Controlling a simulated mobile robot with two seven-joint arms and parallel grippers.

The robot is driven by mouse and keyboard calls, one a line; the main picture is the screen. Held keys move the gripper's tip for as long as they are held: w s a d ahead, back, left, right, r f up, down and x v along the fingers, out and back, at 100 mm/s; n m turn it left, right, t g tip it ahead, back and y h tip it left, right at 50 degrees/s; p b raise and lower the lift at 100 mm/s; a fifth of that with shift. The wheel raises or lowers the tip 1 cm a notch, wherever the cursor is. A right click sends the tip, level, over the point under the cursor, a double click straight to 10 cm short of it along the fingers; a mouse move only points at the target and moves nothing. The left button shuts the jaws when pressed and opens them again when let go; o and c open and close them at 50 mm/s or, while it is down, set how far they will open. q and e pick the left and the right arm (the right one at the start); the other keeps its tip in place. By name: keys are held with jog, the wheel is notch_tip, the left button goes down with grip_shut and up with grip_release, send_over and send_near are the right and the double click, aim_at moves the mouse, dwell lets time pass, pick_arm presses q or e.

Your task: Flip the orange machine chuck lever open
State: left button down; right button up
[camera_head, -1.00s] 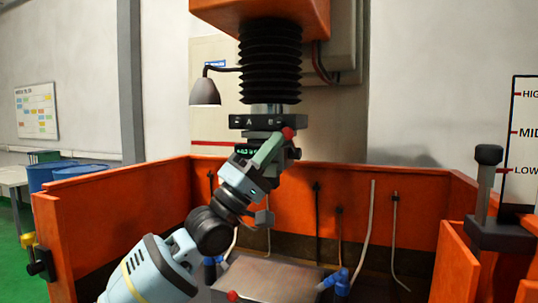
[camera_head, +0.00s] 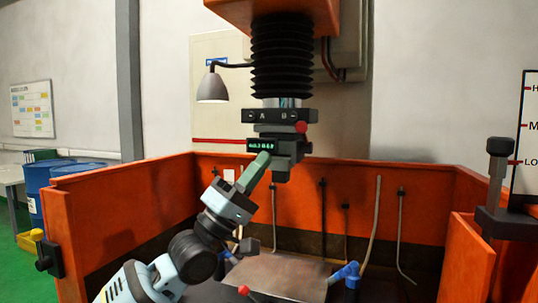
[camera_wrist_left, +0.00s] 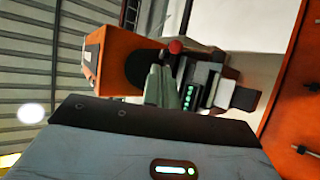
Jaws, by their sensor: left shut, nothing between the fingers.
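The machine chuck (camera_head: 280,150) hangs below the black bellows of the orange machine head. It has a small green-lit display and a red ball (camera_head: 301,127) on its right, apparently the end of the lever; the lever's arm cannot be made out. The chuck shows sideways in the left wrist view (camera_wrist_left: 210,80), with the red ball (camera_wrist_left: 175,46) beyond the fingertips. My left gripper (camera_head: 264,157) has its greenish fingers shut and empty, just below and left of the ball, apart from it in the head view. Whether the fingers touch the chuck body is unclear. My right gripper is out of view.
Below is an orange-walled tank (camera_head: 130,215) with a flat metal plate (camera_head: 275,275), blue nozzles and hanging hoses. A grey lamp (camera_head: 212,88) hangs left of the bellows. A black post (camera_head: 498,175) stands at the right. Space left of the chuck is clear.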

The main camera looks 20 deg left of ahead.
pick_arm(q)
jog(key=b+v, duration=0.1)
jog(key=v, duration=0.5)
jog(key=shift+s, duration=0.4)
jog(key=shift+d+f, duration=0.1)
jog(key=shift+f, duration=0.05)
